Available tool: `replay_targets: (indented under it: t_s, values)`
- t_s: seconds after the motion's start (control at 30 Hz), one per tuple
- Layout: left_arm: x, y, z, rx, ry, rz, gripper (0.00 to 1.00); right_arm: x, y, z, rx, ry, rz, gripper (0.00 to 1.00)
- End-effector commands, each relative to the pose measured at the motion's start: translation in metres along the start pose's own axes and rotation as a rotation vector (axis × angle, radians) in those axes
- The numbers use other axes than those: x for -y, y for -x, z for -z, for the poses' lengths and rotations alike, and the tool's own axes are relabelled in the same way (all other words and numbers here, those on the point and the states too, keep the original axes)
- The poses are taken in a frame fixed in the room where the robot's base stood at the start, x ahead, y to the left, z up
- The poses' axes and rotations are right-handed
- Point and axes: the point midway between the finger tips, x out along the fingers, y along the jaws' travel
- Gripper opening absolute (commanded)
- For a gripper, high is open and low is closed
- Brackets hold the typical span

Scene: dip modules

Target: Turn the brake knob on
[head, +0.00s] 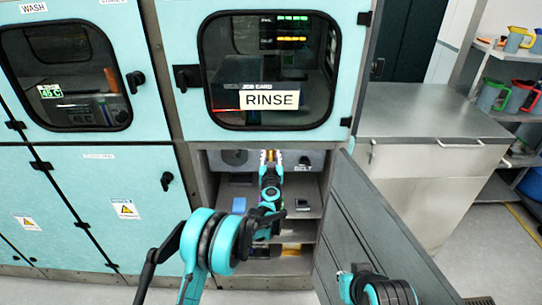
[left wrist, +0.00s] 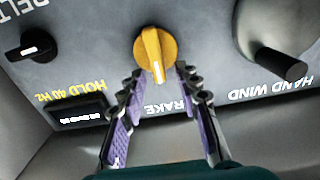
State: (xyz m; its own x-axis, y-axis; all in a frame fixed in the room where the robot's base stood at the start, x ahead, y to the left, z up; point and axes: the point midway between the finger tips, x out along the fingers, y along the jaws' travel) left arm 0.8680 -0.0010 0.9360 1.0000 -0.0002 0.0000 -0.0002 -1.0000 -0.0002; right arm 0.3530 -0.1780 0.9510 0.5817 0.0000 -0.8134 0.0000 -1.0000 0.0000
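The yellow brake knob (left wrist: 154,52) sits on a grey panel (left wrist: 205,40) in the left wrist view. Its white pointer mark faces the gripper side. The word BRAKE is upside down and partly hidden behind my gripper. My left gripper (left wrist: 159,76) is open, with its two purple-padded fingertips apart at the near edge of the knob, one to each side. I cannot tell whether they touch it. In the head view my left gripper (head: 269,157) reaches into the open lower compartment, near the panel. My right gripper is not in view; only part of my right arm shows at lower right.
A black BELT knob (left wrist: 33,47) and a small HOLD 40 Hz display (left wrist: 80,118) are left of the brake knob. A hand-wind crank handle (left wrist: 278,64) is to the right. The open compartment door (head: 375,235) stands right of my left arm. A blue item (head: 239,205) lies on the shelf.

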Motion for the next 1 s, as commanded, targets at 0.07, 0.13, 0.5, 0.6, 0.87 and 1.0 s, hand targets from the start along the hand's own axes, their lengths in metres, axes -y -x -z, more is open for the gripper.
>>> replay_targets:
  t_s: [0.07,0.13,0.5,0.6,0.87,1.0]
  values:
    - [0.0002,-0.0011,0.0003,0.000,0.000,0.000,0.33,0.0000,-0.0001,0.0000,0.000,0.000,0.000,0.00]
    - [0.0002,-0.0010,0.0005,0.000,0.000,0.000,0.33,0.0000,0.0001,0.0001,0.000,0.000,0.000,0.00]
    - [0.0002,-0.0007,0.0005,0.000,0.000,0.000,0.00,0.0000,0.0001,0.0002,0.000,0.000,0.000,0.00]
    - [0.0003,-0.0007,0.0005,0.000,0.003,0.000,0.00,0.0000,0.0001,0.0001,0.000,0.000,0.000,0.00]
    - [0.0022,-0.0007,0.0002,0.000,0.067,0.000,0.00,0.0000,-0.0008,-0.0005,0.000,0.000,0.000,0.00]
    - [0.0047,-0.0008,-0.0002,0.000,0.153,0.001,0.00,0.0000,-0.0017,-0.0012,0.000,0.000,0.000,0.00]
